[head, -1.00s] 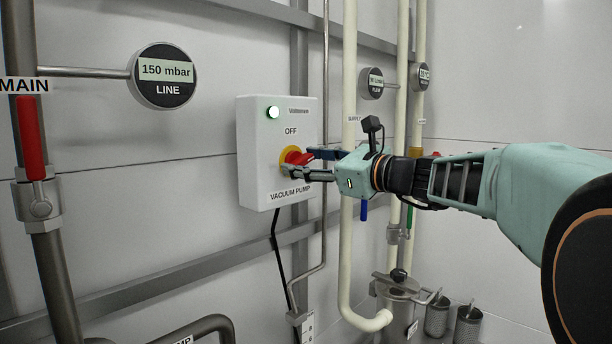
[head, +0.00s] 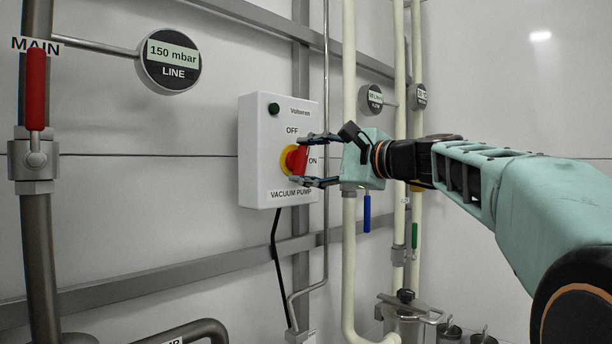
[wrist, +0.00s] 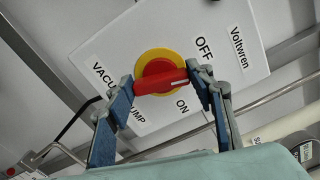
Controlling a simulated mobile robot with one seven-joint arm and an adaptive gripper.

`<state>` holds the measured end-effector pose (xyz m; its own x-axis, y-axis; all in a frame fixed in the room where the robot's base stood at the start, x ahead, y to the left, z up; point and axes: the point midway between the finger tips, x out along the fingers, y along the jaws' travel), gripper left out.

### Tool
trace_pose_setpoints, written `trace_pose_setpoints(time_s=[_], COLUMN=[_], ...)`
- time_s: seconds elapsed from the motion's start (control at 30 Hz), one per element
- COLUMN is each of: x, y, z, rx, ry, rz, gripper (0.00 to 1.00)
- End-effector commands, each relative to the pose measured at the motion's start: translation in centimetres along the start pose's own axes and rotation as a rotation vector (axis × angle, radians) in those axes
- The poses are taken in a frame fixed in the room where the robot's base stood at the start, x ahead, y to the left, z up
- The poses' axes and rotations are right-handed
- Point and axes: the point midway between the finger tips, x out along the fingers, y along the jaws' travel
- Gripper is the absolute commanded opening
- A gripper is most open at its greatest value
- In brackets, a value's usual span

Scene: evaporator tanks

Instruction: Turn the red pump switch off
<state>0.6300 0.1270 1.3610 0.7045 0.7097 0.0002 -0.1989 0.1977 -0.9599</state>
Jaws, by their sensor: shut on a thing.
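The red pump switch (head: 296,159) sits on a yellow disc on a white box marked VACUUM PUMP. My gripper (head: 300,160) comes from the right, with one finger above and one below the handle. In the wrist view the red handle (wrist: 160,82) lies between the fingertips of my gripper (wrist: 161,77), which are shut on its two ends. The indicator lamp (head: 273,109) on the box is dark green and unlit.
Pale vertical pipes (head: 350,90) run close behind my gripper, with a blue valve handle (head: 367,213) below it. A red MAIN valve handle (head: 36,90) and a 150 mbar gauge (head: 169,62) are at the left. A black cable (head: 277,265) hangs under the box.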

Motion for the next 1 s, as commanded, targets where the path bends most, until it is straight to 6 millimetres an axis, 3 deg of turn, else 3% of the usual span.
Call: trace_pose_setpoints(time_s=[0.43,1.0], x=[0.02,0.0], y=[0.31,0.17], z=[-0.12,-0.07], rx=[-0.255,-0.303], ry=[0.0,0.0], rz=[0.001,0.002], gripper=[0.25,0.25])
